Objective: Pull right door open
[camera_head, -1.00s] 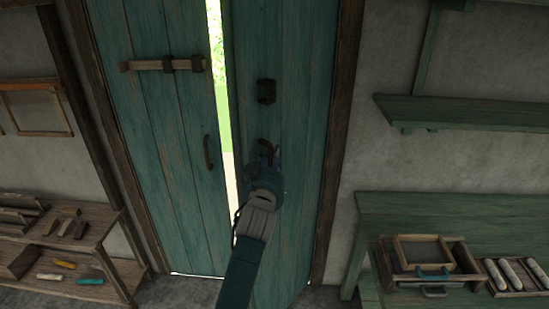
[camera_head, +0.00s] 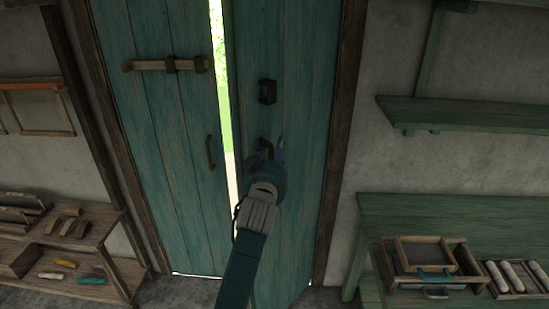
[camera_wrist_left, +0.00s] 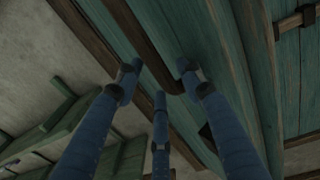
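The right door (camera_head: 300,90) is a teal plank door standing slightly ajar, with a bright gap along its left edge. Its dark curved handle (camera_head: 264,147) is below a dark lock box (camera_head: 267,91). My left gripper (camera_head: 275,150) is at the handle, with its palm hiding part of the area below it. In the left wrist view the blue fingers (camera_wrist_left: 155,85) are spread apart. The dark handle (camera_wrist_left: 155,58) passes between the fingers there; I see no firm closure on it. My right gripper is not in view.
The left door (camera_head: 165,130) has a wooden bolt and its own handle (camera_head: 210,152). A low shelf with tools (camera_head: 85,215) stands at the left. A green bench (camera_head: 400,210) with trays stands right of the door frame, below a wall shelf (camera_head: 450,113).

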